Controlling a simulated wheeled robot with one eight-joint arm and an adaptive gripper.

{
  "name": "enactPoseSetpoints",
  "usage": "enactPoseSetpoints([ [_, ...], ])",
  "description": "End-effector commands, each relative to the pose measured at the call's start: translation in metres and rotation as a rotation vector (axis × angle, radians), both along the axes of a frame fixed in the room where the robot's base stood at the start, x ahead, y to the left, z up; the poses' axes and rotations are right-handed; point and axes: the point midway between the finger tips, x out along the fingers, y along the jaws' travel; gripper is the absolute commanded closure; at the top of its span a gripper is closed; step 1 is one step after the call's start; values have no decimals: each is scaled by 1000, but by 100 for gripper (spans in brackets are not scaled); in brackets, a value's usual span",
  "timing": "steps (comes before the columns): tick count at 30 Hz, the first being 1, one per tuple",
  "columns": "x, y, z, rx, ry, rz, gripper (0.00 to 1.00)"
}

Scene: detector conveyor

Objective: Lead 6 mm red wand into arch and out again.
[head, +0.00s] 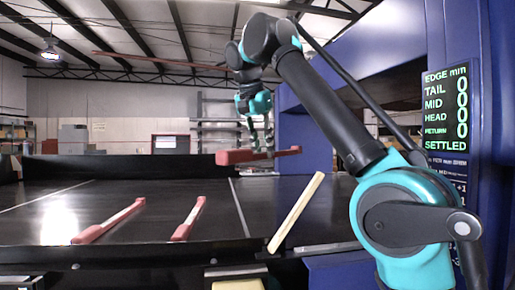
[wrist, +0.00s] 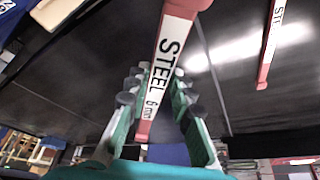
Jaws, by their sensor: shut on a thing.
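My gripper (head: 261,142) is shut on a red wand (head: 235,157) and holds it nearly level above the dark conveyor belt (head: 90,195). In the wrist view the held wand (wrist: 145,129) runs between the fingers, and its white label reads "STEEL 6 mm". The blue arch (head: 303,135) stands to the right of the gripper, partly hidden behind my arm. In the head view the held wand is outside it, on its left. The inside of the arch is mostly hidden.
Two other red wands (head: 110,221) (head: 187,220) lie on the belt at front left. A cream bar (head: 296,212) slants across the front edge, right of them. A display (head: 446,110) shows zeros for TAIL, MID, HEAD and RETURN, and "SETTLED". The belt's left back is clear.

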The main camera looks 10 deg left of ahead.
Motion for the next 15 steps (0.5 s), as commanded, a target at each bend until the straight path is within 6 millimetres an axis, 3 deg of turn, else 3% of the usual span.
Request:
enactPoseSetpoints([
  [15,25,-59,0,0,-1,-3,100],
])
